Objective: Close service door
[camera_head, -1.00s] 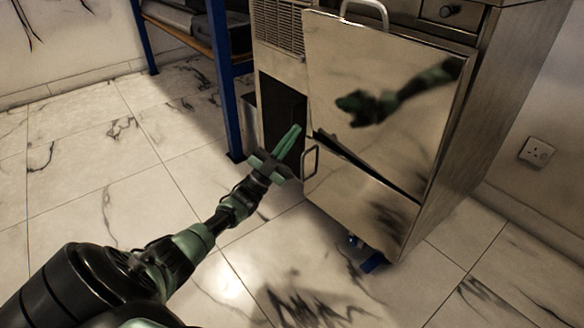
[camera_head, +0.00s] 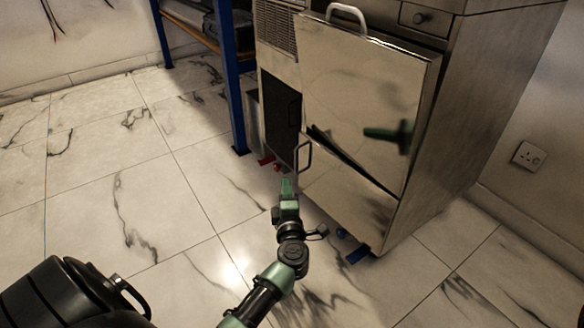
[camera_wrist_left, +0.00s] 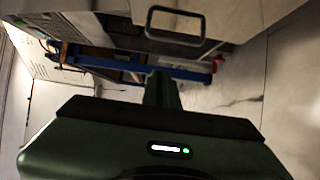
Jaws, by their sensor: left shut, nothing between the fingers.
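A steel cabinet has a lower front panel, seemingly the service door (camera_head: 342,205), with a looped handle (camera_head: 304,157) at its left edge. A dark wedge-shaped gap runs along its top, below a larger shiny panel (camera_head: 355,90), so it seems to stand out from the cabinet. I cannot tell how far. My left gripper (camera_head: 286,184) is shut and empty, below and left of the handle, and appears apart from it. In the left wrist view the gripper (camera_wrist_left: 163,88) points forward, with a handle (camera_wrist_left: 176,25) beyond it. My right gripper is not in view.
A dark opening (camera_head: 281,115) is below the vent grille (camera_head: 275,27). A blue-legged rack (camera_head: 229,80) stands left of the cabinet. A blue foot (camera_head: 358,254) shows under the cabinet.

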